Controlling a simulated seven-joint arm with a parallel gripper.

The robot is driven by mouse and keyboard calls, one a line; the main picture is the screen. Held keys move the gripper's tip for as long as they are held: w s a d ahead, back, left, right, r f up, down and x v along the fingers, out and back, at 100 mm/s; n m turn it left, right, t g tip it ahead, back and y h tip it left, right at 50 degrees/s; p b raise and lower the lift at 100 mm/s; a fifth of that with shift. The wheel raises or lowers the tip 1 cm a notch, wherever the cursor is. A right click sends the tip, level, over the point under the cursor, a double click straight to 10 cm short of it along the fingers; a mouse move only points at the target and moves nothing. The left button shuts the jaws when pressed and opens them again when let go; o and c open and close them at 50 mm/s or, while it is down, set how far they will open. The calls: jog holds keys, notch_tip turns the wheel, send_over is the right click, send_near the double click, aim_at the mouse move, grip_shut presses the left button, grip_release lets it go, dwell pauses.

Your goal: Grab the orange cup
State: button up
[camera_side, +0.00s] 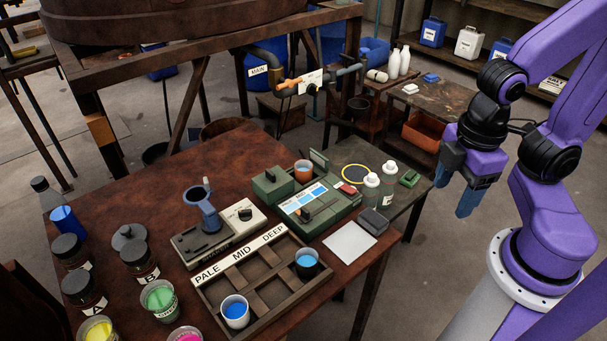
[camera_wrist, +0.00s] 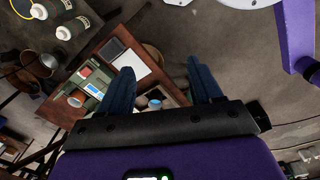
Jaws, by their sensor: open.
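The orange cup (camera_side: 303,171) stands upright at the back of the green device (camera_side: 325,212) on the brown table, beside a green box. It also shows in the wrist view, left of my fingers (camera_wrist: 76,98). My gripper (camera_side: 459,190) hangs in the air at the right, beyond the table's right edge, well apart from the cup. In the wrist view my gripper (camera_wrist: 160,68) has its two dark blue fingers spread, with nothing held between them.
A wooden tray (camera_side: 217,297) labelled PALE, MID, DEEP holds a white cup (camera_side: 235,311) and a dark cup (camera_side: 307,263), both with blue liquid. White-capped bottles (camera_side: 370,187) and a yellow ring (camera_side: 356,173) lie right of the orange cup. Jars crowd the table's left.

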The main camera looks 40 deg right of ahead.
jog(key=w+d+f+n+t+h, duration=0.2)
jog(key=w+d+n+t+h, duration=0.25)
jog(key=w, duration=0.45)
jog(key=w+d+f+n+t+h, duration=0.1)
jog(key=w+d+n+t+h, duration=0.4)
jog(key=w, duration=0.4)
jog(key=n+t+y, duration=0.4)
jog(key=n+y, duration=0.6)
jog(key=n, duration=0.4)
send_near(299, 166)
jog(key=shift+x, duration=3.85)
